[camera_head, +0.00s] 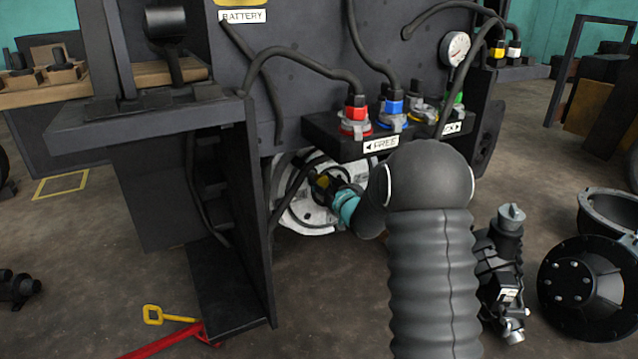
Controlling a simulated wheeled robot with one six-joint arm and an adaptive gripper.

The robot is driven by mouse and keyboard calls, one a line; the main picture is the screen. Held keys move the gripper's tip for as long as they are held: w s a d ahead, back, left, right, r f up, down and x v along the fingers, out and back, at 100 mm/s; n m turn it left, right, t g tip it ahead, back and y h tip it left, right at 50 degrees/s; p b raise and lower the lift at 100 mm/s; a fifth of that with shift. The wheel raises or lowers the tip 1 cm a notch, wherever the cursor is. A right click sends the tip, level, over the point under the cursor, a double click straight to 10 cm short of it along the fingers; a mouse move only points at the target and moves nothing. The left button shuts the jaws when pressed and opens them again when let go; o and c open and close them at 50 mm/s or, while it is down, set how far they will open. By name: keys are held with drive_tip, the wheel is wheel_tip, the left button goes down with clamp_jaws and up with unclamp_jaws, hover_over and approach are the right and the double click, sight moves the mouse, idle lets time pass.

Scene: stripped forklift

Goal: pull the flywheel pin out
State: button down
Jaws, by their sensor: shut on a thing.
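The pale round flywheel (303,212) sits in the opening of the dark forklift body, below the block of coloured connectors. My gripper (326,185) is in front of the flywheel face, at the end of my dark arm with its teal wrist band. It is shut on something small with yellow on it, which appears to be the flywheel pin. My gripper and arm hide most of the pin and the right part of the flywheel. I cannot tell how deep the pin sits in the flywheel.
A connector block (318,134) with red, blue and green fittings overhangs the flywheel. A vertical dark panel (247,220) stands close on the left. Hoses hang nearby. A red bar with a yellow handle (155,314) lies on the floor. Black machine parts (585,285) lie at right.

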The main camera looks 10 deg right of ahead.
drive_tip(key=c, duration=0.6)
unclamp_jaws()
drive_tip(key=shift+s+d, duration=0.15)
drive_tip(key=shift+s, duration=0.05)
drive_tip(key=v, duration=1.2)
